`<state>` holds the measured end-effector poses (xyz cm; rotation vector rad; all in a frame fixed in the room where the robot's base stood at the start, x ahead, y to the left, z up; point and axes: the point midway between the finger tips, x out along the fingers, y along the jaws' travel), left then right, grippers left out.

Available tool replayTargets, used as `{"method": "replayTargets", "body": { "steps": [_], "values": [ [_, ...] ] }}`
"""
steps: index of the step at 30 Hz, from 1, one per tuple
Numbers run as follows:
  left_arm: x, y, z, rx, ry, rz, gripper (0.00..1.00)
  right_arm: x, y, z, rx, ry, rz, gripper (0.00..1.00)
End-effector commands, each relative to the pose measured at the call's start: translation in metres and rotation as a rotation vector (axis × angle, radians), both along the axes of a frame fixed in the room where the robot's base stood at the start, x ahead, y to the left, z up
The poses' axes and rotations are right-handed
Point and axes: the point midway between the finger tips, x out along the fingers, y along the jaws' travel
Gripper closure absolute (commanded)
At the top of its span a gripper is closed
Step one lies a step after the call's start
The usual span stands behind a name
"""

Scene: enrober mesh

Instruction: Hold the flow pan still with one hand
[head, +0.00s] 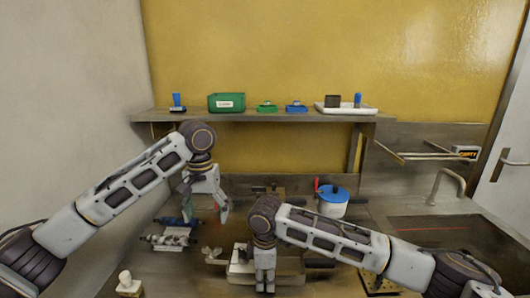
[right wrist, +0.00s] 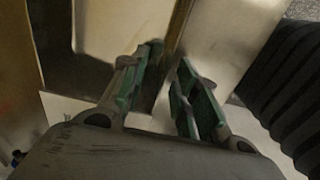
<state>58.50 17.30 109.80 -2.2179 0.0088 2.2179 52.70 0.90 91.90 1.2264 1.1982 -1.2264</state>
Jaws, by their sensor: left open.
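My left gripper (head: 222,214) is open and hangs above the left part of the worktop, with nothing seen between its fingers. My right gripper (head: 265,284) points down at the front middle, beside a pale block-like part (head: 240,262). In the right wrist view its two green-padded fingers (right wrist: 168,85) stand a little apart. A thin brown upright edge (right wrist: 180,28) runs between or just behind their tips; I cannot tell whether they touch it.
A white pot with a blue lid (head: 333,196) stands behind my right arm. A shelf (head: 240,116) at the back holds a green bin (head: 226,102) and a white tray (head: 346,110). A sink (head: 440,228) is at right.

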Motion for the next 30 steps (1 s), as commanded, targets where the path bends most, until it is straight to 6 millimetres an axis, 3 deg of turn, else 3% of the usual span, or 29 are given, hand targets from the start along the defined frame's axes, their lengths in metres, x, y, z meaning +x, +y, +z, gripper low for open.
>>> {"method": "replayTargets", "body": {
  "steps": [11, 30],
  "values": [
    [0.000, 0.000, 0.000, 0.000, 0.000, 0.000, 0.21, 0.000, 0.001, 0.015, 0.001, -0.001, 0.001, 0.70],
    [0.000, 0.000, 0.000, 0.000, 0.000, 0.000, 0.21, 0.001, 0.000, 0.103, 0.001, -0.002, -0.001, 0.70]
  ]
}}
